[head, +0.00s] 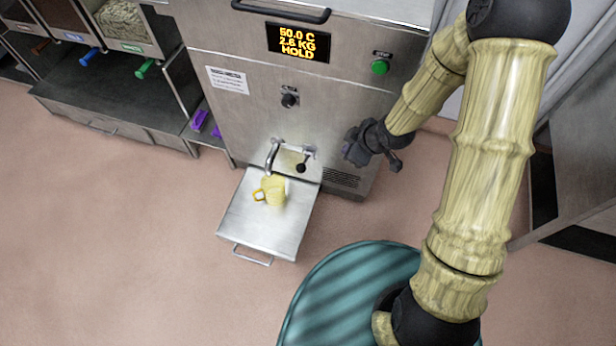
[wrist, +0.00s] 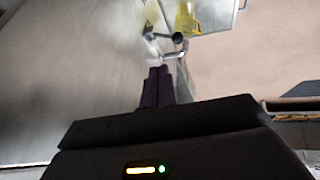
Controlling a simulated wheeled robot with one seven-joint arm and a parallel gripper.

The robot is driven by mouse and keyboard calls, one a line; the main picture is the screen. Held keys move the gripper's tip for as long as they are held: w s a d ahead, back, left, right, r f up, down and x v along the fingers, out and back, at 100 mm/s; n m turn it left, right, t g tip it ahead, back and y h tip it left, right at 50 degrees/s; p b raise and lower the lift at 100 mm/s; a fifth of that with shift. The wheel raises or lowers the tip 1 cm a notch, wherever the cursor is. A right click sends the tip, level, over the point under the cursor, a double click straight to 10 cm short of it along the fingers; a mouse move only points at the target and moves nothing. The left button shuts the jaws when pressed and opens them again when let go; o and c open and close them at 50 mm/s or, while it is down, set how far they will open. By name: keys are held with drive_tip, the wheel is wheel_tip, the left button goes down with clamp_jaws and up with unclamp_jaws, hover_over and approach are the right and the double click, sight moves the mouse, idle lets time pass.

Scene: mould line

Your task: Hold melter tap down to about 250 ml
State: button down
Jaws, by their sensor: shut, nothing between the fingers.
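The melter (head: 290,90) is a steel cabinet with an orange display reading 50.0 C, 2.6 KG, HOLD. Its tap (head: 272,155) is a bent spout low on the front, with a dark-knobbed lever (head: 302,166) to its right. A yellow jug (head: 274,190) with a handle stands under the spout on a steel shelf (head: 250,228). My gripper (head: 349,150) is to the right of the lever, apart from it in the head view. In the wrist view my fingers (wrist: 158,72) are together and empty, pointing toward the tap lever (wrist: 177,38); the jug (wrist: 186,20) is beyond. The jug's fill level cannot be made out.
A green button (head: 380,67) and a dark knob (head: 289,100) are on the melter front. Dispensing bins with coloured handles (head: 145,67) stand at the left above a dark counter (head: 95,85). The floor (head: 120,240) is clear at front left.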

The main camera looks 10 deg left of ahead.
sight(304, 168)
drive_tip(key=a+f+n+y+b, duration=0.1)
drive_tip(key=a+f+n+b, duration=0.1)
drive_tip(key=a+f, duration=0.2)
wheel_tip(304, 168, down, 3)
drive_tip(key=shift+s+a+r+g+y, duration=0.15)
drive_tip(key=shift+s+g+y, duration=0.15)
drive_tip(key=shift+s, duration=0.1)
drive_tip(key=b+x, duration=0.5)
drive_tip(key=x, duration=0.9)
